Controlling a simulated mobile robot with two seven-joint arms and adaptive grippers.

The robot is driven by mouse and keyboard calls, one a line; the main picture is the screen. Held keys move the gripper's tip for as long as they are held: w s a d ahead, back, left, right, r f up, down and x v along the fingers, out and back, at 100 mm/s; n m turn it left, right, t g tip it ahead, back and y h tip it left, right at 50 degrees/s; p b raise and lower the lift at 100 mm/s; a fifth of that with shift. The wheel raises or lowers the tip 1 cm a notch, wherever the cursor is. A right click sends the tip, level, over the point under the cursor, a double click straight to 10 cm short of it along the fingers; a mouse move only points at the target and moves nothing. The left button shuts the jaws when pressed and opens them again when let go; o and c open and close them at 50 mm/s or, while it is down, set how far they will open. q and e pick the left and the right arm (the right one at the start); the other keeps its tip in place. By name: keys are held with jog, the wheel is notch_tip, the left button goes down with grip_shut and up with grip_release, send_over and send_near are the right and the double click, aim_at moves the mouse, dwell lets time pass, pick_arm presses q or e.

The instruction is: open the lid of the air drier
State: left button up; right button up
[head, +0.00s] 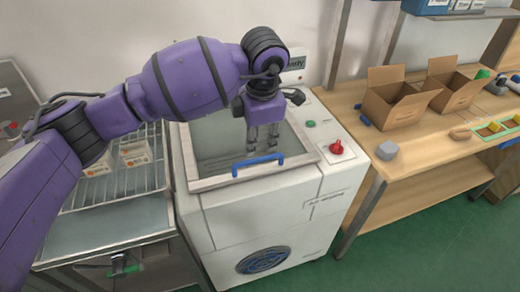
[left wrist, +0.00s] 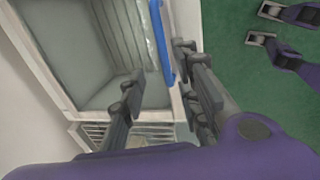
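The air drier (head: 300,215) is a white box with a framed, see-through lid (head: 215,181) on top. The lid looks shut, lying flat. A blue handle (head: 258,163) sits on its front edge. My left gripper (head: 262,147) points down just behind and above the handle, open and empty. In the left wrist view the blue handle (left wrist: 160,42) appears beyond and between the fingertips of my left gripper (left wrist: 158,63); contact cannot be made out. My right gripper (left wrist: 264,24) shows there at the upper right, fingers apart, over the green floor.
A red knob (head: 336,149) and green button (head: 310,124) are on the drier's top right. A wire rack with boxes (head: 135,154) stands left. A wooden table (head: 425,145) with open cardboard boxes (head: 400,103) stands right. Green floor is clear in front.

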aim_at(256, 161)
pick_arm(q)
jog(key=shift+s+x, duration=0.15)
jog(key=shift+x, duration=1.75)
jog(key=shift+s+x, duration=0.15)
jog(key=shift+x, duration=1.75)
grip_shut()
